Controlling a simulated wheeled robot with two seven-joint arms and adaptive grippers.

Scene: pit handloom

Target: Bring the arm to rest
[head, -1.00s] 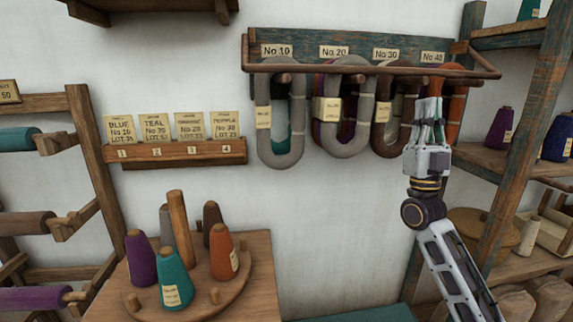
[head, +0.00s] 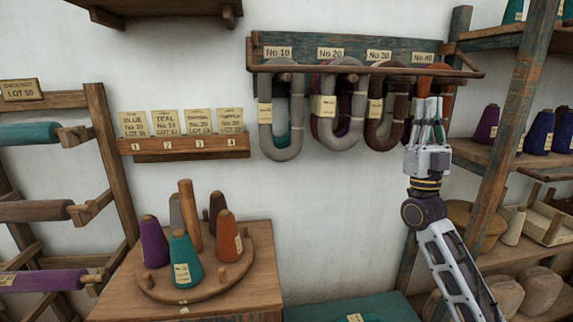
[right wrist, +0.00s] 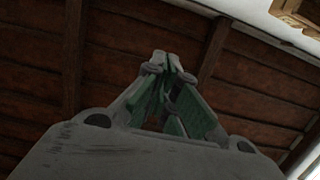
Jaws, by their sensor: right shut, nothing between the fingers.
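My right gripper (head: 428,112) points upward at the right of the head view, in front of the lower right end of the yarn rack (head: 355,53). It is shut and empty, and it partly hides the orange hank (head: 436,70) under the No 40 label. I cannot tell from the head view whether the gripper touches the hank. My left gripper is not in view.
Grey and brown hanks (head: 340,115) hang from the rack. A round board with several yarn cones (head: 186,260) stands on a wooden table (head: 240,290) at lower left. A card rail (head: 185,145) is on the wall. Shelves (head: 490,150) with cones stand close to my right arm.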

